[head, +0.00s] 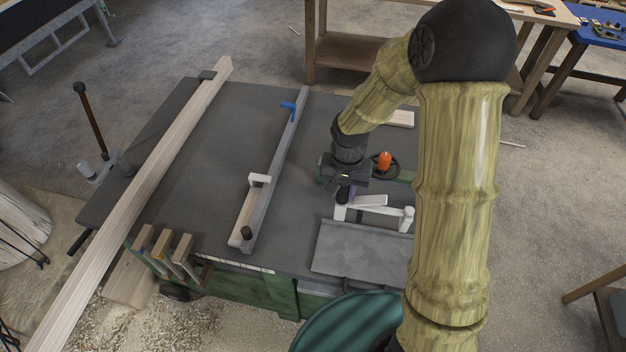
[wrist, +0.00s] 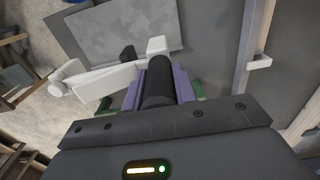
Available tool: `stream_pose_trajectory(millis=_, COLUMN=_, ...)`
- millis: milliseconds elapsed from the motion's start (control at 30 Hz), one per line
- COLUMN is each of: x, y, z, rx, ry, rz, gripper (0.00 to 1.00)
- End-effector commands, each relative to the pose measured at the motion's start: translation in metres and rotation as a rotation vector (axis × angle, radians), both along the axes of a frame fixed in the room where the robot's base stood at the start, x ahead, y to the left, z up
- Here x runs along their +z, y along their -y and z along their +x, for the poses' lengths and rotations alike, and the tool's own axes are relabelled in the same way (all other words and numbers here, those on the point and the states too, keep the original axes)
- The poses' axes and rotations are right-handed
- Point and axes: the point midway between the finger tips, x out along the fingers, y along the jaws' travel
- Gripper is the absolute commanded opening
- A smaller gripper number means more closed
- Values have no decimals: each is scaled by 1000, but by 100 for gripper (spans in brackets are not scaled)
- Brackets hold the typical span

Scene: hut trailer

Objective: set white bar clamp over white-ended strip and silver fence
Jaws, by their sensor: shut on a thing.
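My gripper (head: 347,190) is shut on the white bar clamp (head: 385,211), right of the fence. In the wrist view the purple fingertips (wrist: 158,92) close around its black handle (wrist: 158,78), and its white bar (wrist: 98,82) extends left. The silver fence (head: 279,161) runs lengthwise over the dark table. A pale wooden strip (head: 242,218) lies along the fence's left side near the front; I cannot make out its white end clearly. A white piece (head: 260,179) sits across strip and fence, and shows in the wrist view (wrist: 259,62).
A blue clamp (head: 288,105) sits at the fence's far end. A grey sheet (head: 352,252) lies at the table's front right. A long board (head: 140,190) crosses the left side. An orange knob (head: 384,160) stands behind my gripper. Dark tabletop (head: 210,150) between board and fence is clear.

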Motion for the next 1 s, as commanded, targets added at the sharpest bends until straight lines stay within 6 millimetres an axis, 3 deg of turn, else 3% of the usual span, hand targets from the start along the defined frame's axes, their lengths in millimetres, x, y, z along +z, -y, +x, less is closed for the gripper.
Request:
stream_pose_trajectory(millis=167, x=-14, y=21, z=32, rx=-35, ry=3, rz=0, gripper=0)
stream_pose_trajectory(millis=333, x=-32, y=58, z=76, rx=-77, ry=3, rz=0, gripper=0)
stream_pose_trajectory(millis=500, x=-43, y=86, z=101, rx=-104, ry=3, rz=0, gripper=0)
stream_pose_trajectory(millis=1000, x=-42, y=90, z=105, rx=-105, ry=2, rz=0, gripper=0)
